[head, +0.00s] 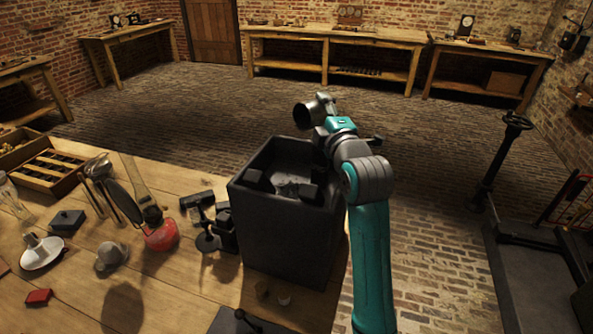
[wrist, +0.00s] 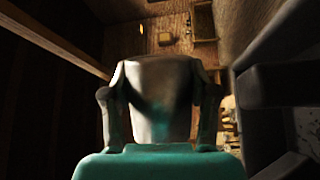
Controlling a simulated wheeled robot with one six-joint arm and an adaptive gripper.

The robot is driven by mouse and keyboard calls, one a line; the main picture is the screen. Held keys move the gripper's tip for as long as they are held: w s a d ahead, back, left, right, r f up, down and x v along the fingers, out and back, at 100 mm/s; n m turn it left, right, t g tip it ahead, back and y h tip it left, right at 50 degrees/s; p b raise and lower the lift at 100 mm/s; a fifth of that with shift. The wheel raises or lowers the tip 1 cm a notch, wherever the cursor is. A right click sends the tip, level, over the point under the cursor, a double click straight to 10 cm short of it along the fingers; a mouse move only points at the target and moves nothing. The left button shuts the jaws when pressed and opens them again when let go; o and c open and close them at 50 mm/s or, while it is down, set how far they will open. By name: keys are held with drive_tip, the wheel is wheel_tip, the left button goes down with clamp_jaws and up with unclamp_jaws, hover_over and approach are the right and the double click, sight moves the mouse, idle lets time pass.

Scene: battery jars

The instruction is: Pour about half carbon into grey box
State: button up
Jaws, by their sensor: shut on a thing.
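The grey box (head: 287,235) is a tall, dark, open-topped box at the table's right edge. Dark blocky pieces and something pale or glassy show inside it. My gripper (head: 322,122) is above the box's far right rim. It is shut on a metal vessel (head: 308,113), which lies tipped on its side with its dark mouth facing left. The vessel also shows between both fingers in the wrist view (wrist: 163,85). I cannot see carbon in the vessel or falling from it. A dark wall, likely the box's, fills the right of the wrist view.
The wooden table (head: 190,290) holds a red-based lamp (head: 161,236), a white dish (head: 41,254), a small dark stand (head: 208,241) and a wooden tray (head: 50,170) left of the box. A black post with a handwheel (head: 497,160) stands at right. Brick floor lies behind.

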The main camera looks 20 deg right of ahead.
drive_tip(key=shift+d+f+m, duration=0.15)
drive_tip(key=shift+f+m, duration=0.1)
drive_tip(key=shift+m, duration=0.15)
drive_tip(key=shift+w+d+r+m+g, duration=0.15)
drive_tip(key=shift+d+r+m+g, duration=0.1)
drive_tip(key=shift+d+m, duration=0.15)
drive_tip(key=shift+w+d+r+m+g, duration=0.15)
drive_tip(key=shift+d+m+g, duration=0.15)
drive_tip(key=shift+m, duration=0.2)
drive_tip(key=shift+f+m+g, duration=0.35)
drive_tip(key=shift+f+m, duration=0.25)
drive_tip(key=shift+m, duration=0.1)
drive_tip(key=shift+r+m+g, duration=0.3)
drive_tip(key=shift+r+m, duration=0.05)
drive_tip(key=shift+m, duration=0.35)
drive_tip(key=shift+a+f+m+g+y+b, duration=0.1)
drive_tip(key=shift+f+m+g+y+b, duration=0.25)
drive_tip(key=shift+f+m, duration=0.3)
drive_tip(key=shift+r+m+g, duration=0.25)
drive_tip(key=shift+r+m, duration=0.2)
drive_tip(key=shift+m, duration=0.2)
drive_tip(key=w+d+f+m+g+y+b, duration=0.1)
drive_tip(key=w+d+f+m+g+y, duration=0.15)
drive_tip(key=d+m, duration=0.2)
wheel_tip(320, 180, up, 6)
drive_tip(key=shift+s+a+r+m+y, duration=0.2)
drive_tip(key=shift+s+a+m+y, duration=0.15)
drive_tip(key=shift+s+a, duration=0.1)
